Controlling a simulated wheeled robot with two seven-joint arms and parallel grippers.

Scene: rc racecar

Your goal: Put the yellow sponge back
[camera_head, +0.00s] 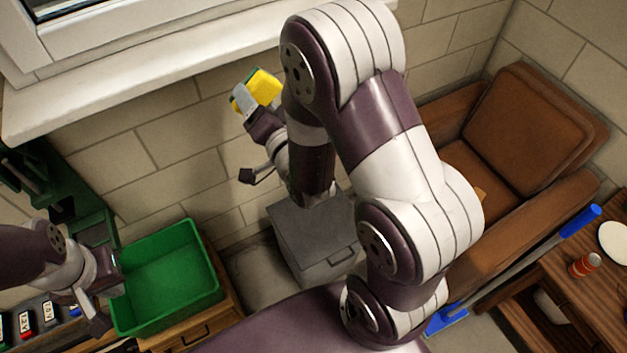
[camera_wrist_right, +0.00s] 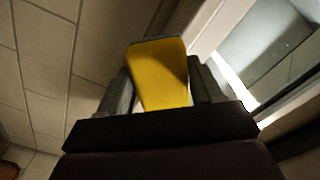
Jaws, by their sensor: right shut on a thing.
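The yellow sponge (camera_head: 264,86) has a dark green layer on one side. It is held up in front of the brick wall, just below the window sill, in the head view. My right gripper (camera_head: 246,99) is shut on it. In the right wrist view the sponge (camera_wrist_right: 160,75) sits between the two fingers of the right gripper (camera_wrist_right: 158,92), clear of the wall and sill. My left gripper (camera_head: 106,304) is at the lower left, beside the green bin; its fingers are too unclear to tell whether they are open.
The window sill (camera_head: 150,72) runs above the sponge. An empty-looking green bin (camera_head: 170,279) stands on a wooden cabinet. A grey box (camera_head: 312,240) stands at the wall. A brown armchair (camera_head: 530,130) and a wooden table (camera_head: 590,305) with a can (camera_head: 585,265) are at right.

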